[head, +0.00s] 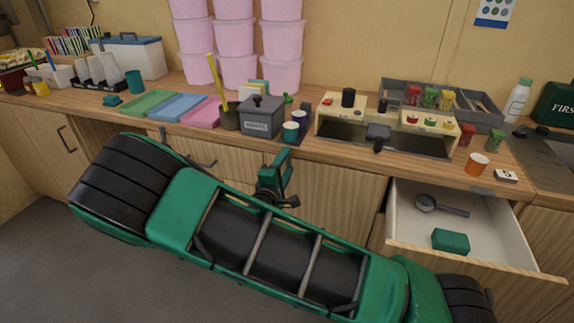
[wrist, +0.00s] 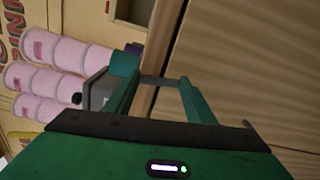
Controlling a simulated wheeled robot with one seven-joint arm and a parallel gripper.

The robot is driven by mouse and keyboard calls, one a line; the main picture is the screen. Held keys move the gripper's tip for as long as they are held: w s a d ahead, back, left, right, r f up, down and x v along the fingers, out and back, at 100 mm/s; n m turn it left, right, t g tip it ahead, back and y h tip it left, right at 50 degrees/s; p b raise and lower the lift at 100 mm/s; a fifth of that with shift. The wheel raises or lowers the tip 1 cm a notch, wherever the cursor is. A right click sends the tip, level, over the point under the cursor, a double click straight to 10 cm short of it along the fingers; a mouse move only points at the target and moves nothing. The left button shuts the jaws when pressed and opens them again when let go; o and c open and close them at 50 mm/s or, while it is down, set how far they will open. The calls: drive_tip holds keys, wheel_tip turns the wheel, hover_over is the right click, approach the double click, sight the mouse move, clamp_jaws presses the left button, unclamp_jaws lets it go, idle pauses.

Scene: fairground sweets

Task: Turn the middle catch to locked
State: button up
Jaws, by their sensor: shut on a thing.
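My gripper (head: 280,168) is at the front of the wooden counter, between the cabinet fronts and the counter edge. In the wrist view its two green fingers (wrist: 160,90) stand apart with a grey bar-like piece, which looks like the middle catch (wrist: 158,81), between their tips. The fingers are shut on this catch. My gripper hides it in the head view, and I cannot tell which way it is turned. Similar grey pieces show on the counter edge at the left (head: 162,134) and at the right (head: 482,190).
An open drawer (head: 520,256) sticks out at the right, with a scoop (head: 440,206) and a green box (head: 450,241) inside. A grey box (head: 262,118), a teal cup (head: 291,131) and a beige stand (head: 327,116) are on the counter above. Pink tubs (head: 236,72) stand behind.

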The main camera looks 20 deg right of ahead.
drive_tip(key=shift+f+m, duration=0.25)
drive_tip(key=shift+m, duration=0.55)
drive_tip(key=o, duration=1)
drive_tip(key=shift+o, duration=0.2)
drive_tip(key=shift+r, duration=0.1)
drive_tip(key=v, duration=1)
drive_tip(key=shift+s+a, duration=0.25)
